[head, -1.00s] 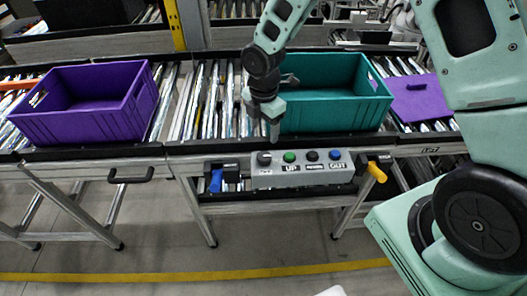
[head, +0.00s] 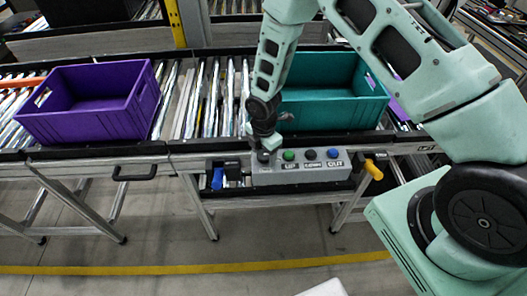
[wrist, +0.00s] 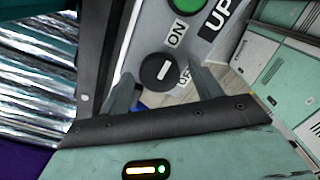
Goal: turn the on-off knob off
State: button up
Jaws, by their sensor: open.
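The on-off knob (wrist: 160,72) is a round black dial with a short white mark on the grey control box (head: 300,172). The mark slants toward the upper right in the wrist view. An ON label (wrist: 177,35) is above the knob, and another label beside it is partly hidden by a finger. My gripper (wrist: 158,74) is open, with one finger on each side of the knob; I cannot tell whether they touch it. In the head view my gripper (head: 266,147) is over the left end of the box and largely hides the knob.
Green (head: 289,155), black (head: 311,155) and blue (head: 333,153) buttons sit right of the knob. A teal crate (head: 330,117) and a purple crate (head: 90,125) stand on the roller conveyor. A yellow-orange handle (head: 373,169) and a blue one (head: 217,179) flank the box.

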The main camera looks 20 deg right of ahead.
jog(key=shift+c, duration=0.2)
jog(key=c, duration=0.9)
jog(key=shift+m+b, duration=0.4)
jog(key=m+b, duration=0.2)
jog(key=m, duration=0.1)
jog(key=shift+f, duration=0.15)
jog(key=m+b, duration=0.3)
jog(key=m, duration=0.2)
jog(key=shift+w+b, duration=0.1)
jog(key=shift+b, duration=0.3)
jog(key=m+b, duration=0.2)
jog(key=m, duration=0.2)
jog(key=shift+m, duration=0.4)
jog(key=m+b, duration=0.1)
jog(key=m, duration=0.3)
jog(key=shift+r, duration=0.2)
jog(key=shift+m+b, duration=0.3)
